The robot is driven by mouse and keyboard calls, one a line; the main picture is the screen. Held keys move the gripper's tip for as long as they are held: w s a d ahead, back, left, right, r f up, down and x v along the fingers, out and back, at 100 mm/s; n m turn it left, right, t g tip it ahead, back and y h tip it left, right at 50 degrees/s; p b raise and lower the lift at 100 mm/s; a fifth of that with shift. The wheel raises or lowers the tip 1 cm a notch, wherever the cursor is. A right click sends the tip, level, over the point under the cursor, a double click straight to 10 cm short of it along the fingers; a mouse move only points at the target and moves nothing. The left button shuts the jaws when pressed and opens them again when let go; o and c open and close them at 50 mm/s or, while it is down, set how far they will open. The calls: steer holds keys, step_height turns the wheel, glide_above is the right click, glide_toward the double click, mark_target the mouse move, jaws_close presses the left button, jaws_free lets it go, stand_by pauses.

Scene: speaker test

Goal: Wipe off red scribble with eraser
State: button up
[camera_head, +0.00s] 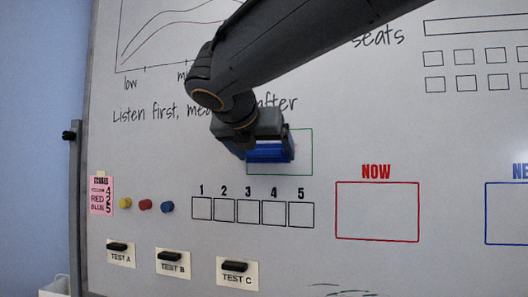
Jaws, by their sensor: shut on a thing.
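My gripper (264,142) is in front of the whiteboard (140,190), shut on a blue block (270,153) that looks like the eraser. The block is over the left and middle part of a green outlined rectangle (311,165). I cannot tell whether it touches the board. No red scribble shows; the gripper and block hide much of the rectangle's inside.
Below are numbered empty boxes (253,211) and a red NOW frame (377,212). Yellow (125,203), red (145,205) and blue (167,206) round pieces, a pink note (102,197) and black TEST pieces (174,255) are on the left. Dark strokes (347,292) show at the bottom.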

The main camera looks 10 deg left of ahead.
mark_target(281, 151)
steer(key=shift+w, duration=0.7)
steer(key=shift+d, duration=0.1)
steer(key=shift+s+d+p, duration=0.15)
steer(key=shift+d+p, duration=0.1)
steer(key=shift+d, duration=0.65)
steer(key=shift+s+d+p, duration=0.1)
steer(key=shift+d+p, duration=0.1)
steer(key=shift+d, duration=0.7)
steer(key=shift+d+p, duration=0.4)
steer(key=shift+d, duration=1.45)
steer(key=shift+r, duration=0.1)
steer(key=shift+a, duration=0.1)
steer(key=shift+w+a+p, duration=0.15)
steer(key=shift+a+p, duration=0.6)
steer(key=shift+a, duration=1.1)
steer(key=shift+w+a+p, duration=0.15)
steer(key=shift+a+p, duration=0.55)
steer(key=shift+a, duration=1.1)
